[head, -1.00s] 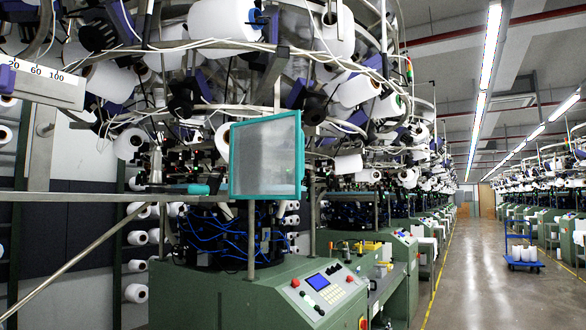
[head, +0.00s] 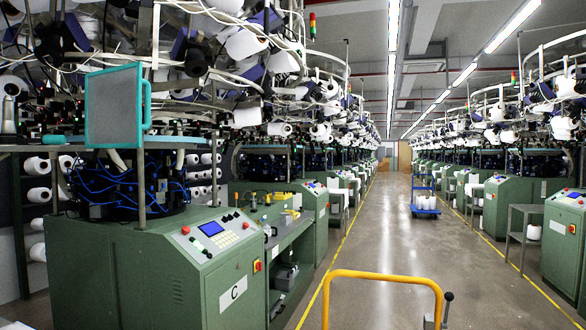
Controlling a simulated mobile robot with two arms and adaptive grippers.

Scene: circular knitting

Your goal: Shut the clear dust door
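The clear dust door (head: 114,108) is a greyish see-through panel in a teal frame, with a teal handle (head: 147,103) on its right edge. Neither of my grippers can be made out in the head view, and nothing is seen touching the door.
A control panel (head: 211,228) tops the machine's front. A yellow tubular handle (head: 383,275) stands in the near foreground. The aisle floor (head: 400,240) is mostly clear, with a blue trolley (head: 425,203) farther along.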

